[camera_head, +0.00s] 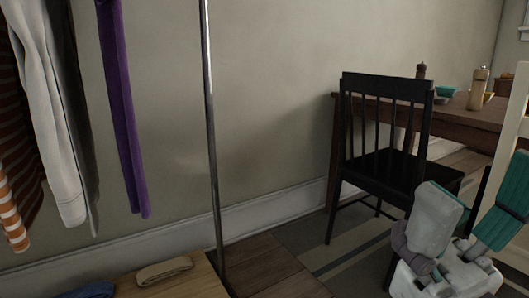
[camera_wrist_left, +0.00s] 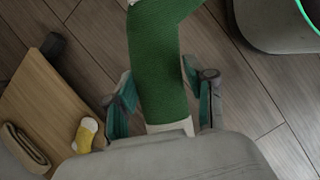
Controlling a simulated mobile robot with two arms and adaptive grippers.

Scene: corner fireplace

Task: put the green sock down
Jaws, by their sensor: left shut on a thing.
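The green sock (camera_wrist_left: 158,60) shows in the left wrist view, with a white part at its lower end. My left gripper (camera_wrist_left: 160,98) is shut on it, one teal-padded finger on each side. Wooden floor shows around the sock, and its upper end runs out of the picture. The head view shows neither the sock nor my left gripper. My right gripper (camera_head: 480,198) is at the lower right of the head view, fingers spread and nothing between them.
A low wooden bench (camera_head: 205,287) holds a folded tan cloth (camera_head: 164,270) and a blue cloth (camera_head: 92,291). A yellow-and-white sock (camera_wrist_left: 85,135) lies at its edge. Clothes hang beside a metal pole (camera_head: 211,130). A black chair (camera_head: 385,120) stands at a wooden table (camera_head: 470,115).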

